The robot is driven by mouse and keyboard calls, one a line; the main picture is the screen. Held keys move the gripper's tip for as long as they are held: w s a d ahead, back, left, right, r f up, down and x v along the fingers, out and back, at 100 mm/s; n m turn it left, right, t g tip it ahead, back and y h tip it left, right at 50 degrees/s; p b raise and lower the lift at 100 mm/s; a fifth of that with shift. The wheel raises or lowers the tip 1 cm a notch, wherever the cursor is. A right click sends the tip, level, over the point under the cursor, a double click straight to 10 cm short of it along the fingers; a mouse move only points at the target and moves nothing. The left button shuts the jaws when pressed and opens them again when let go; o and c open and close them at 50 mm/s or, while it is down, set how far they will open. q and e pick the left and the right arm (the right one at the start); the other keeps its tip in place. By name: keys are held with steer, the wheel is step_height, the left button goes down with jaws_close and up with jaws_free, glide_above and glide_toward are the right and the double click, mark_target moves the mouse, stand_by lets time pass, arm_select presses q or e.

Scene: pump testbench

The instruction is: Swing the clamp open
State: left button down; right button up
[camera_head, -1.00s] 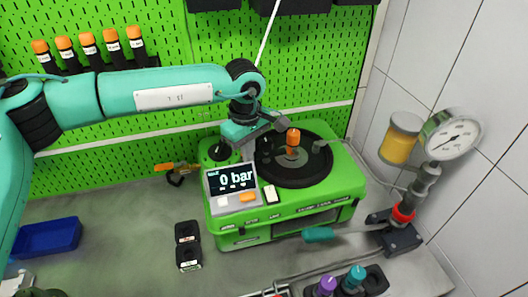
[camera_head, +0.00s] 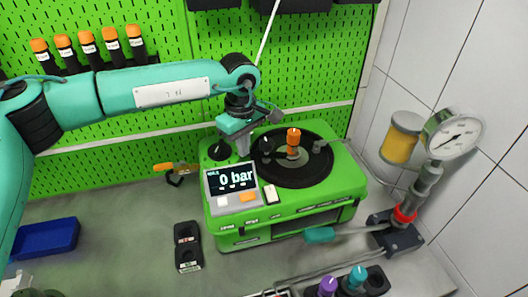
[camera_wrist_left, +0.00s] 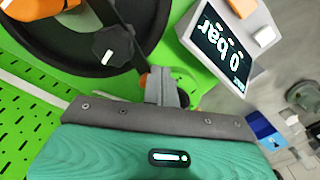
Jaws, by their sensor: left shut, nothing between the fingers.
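The green pump testbench (camera_head: 290,220) stands on the table with a round black plate on top. An orange-capped piece (camera_head: 293,138) stands upright on the plate. A black knob (camera_head: 266,145) sits at the plate's left side. In the left wrist view, the knob (camera_wrist_left: 112,45) lies beside a dark bar (camera_wrist_left: 122,30), which looks like the clamp arm. My left gripper (camera_head: 243,152) points down left of the knob, behind the display. Its fingers (camera_wrist_left: 163,90) are shut and empty, near the bar's end; whether they touch it I cannot tell. My right gripper is not in view.
The display (camera_head: 231,184) reads 0 bar. A pressure gauge (camera_head: 453,134) and a lever with a teal handle (camera_head: 319,235) are on the right. A black two-slot holder (camera_head: 188,246) stands front left. A green pegboard (camera_head: 150,135) closes the back. The grey table at left is mostly clear.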

arm_select(q)
steer(key=shift+w, duration=0.8)
steer(key=shift+w+b, duration=0.3)
steer(key=shift+w, duration=0.05)
steer(key=shift+w+d, duration=0.35)
steer(key=shift+w, duration=0.35)
steer(key=shift+w+d, duration=0.1)
steer(key=shift+w, duration=0.25)
